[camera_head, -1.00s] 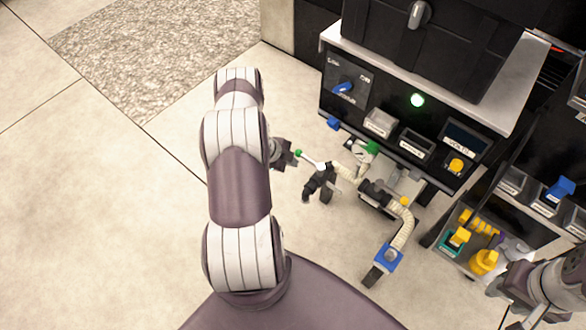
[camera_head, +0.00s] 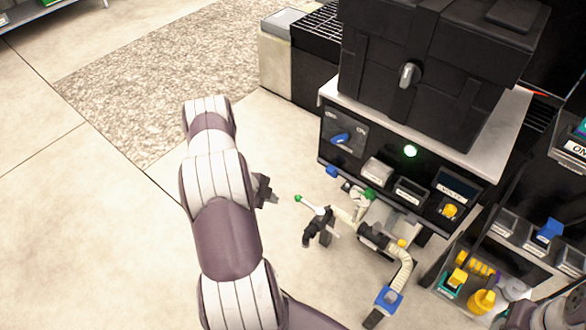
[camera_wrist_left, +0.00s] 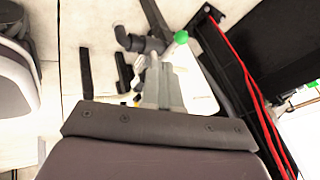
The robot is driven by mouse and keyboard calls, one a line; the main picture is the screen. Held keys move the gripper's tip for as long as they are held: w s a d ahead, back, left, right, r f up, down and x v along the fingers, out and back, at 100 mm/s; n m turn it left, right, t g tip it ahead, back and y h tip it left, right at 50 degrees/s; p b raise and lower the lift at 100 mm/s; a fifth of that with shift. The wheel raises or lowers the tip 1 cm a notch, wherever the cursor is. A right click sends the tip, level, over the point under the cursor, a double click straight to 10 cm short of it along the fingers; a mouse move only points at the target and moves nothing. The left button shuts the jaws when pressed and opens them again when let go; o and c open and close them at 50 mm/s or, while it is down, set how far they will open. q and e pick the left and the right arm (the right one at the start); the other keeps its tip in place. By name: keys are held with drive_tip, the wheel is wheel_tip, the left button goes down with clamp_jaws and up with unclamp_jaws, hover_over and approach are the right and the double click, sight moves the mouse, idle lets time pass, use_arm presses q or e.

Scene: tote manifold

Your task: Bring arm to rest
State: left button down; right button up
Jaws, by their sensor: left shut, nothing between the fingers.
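My left arm (camera_head: 225,235) reaches up from the bottom of the head view, left of the machine. My left gripper (camera_head: 272,193) is a small dark shape beside the forearm, shut and empty, apart from the hose manifold. The manifold (camera_head: 375,235), with pale ribbed hoses, dark fittings and a green-tipped lever (camera_head: 310,204), stands to its right. In the left wrist view, a dark fitting with a green cap (camera_wrist_left: 181,37) shows beyond the wrist. Part of my right arm (camera_head: 562,308) shows at the bottom right; its fingers cannot be made out.
A black control machine (camera_head: 410,155) with a lit green lamp and a black case (camera_head: 425,70) on top stands at the right. A shelf with yellow and blue parts (camera_head: 482,300) is at the lower right. Open floor (camera_head: 90,240) lies left of my arm.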

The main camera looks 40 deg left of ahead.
use_arm(q)
drive_tip(key=s+r+n+g+y, duration=0.4)
drive_tip(key=s+n+g, duration=0.15)
drive_tip(key=n, duration=0.45)
drive_tip(key=s+d+r+n+h, duration=0.1)
drive_tip(key=s+d+r+n, duration=0.1)
drive_tip(key=d+r, duration=1.1)
drive_tip(key=s+d+r+n, duration=0.2)
drive_tip(key=d+r, duration=0.9)
drive_tip(key=d, duration=0.3)
wheel_tip(320, 180, up, 26)
drive_tip(key=p, duration=2.7)
drive_tip(key=shift+w+a+t, duration=0.2)
drive_tip(key=shift+a+t, duration=0.1)
drive_tip(key=shift+t, duration=0.05)
